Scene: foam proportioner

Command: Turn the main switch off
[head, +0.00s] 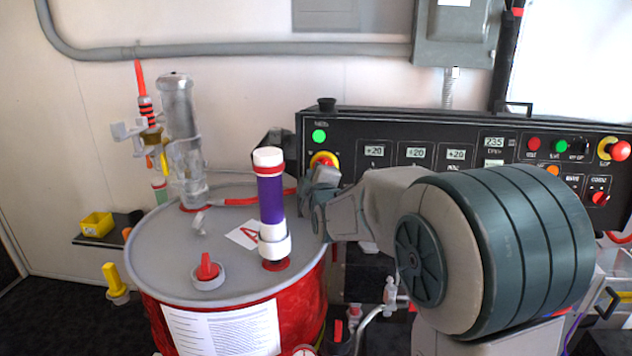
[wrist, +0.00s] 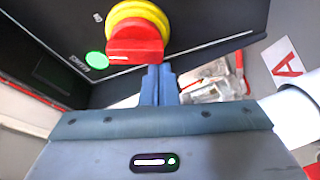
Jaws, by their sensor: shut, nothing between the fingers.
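The main switch is a red rotary handle on a yellow round base, at the left end of the black control panel. In the wrist view the red handle (wrist: 135,42) and yellow base (wrist: 138,14) are at the top. In the head view the switch (head: 323,159) is partly hidden by my gripper. My gripper (head: 318,205) is in front of the panel's left end. In the wrist view my gripper's fingertips (wrist: 158,72) are together and empty, just below the red handle. I cannot tell whether they touch it. A green lamp (wrist: 97,60) is beside the switch.
A red drum (head: 150,262) with a grey lid stands left of my gripper. A purple and white tube (head: 270,205) rises from its lid close to my gripper. The black panel (head: 400,128) carries displays and buttons. A yellow-red stop button (head: 613,149) is at its right end.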

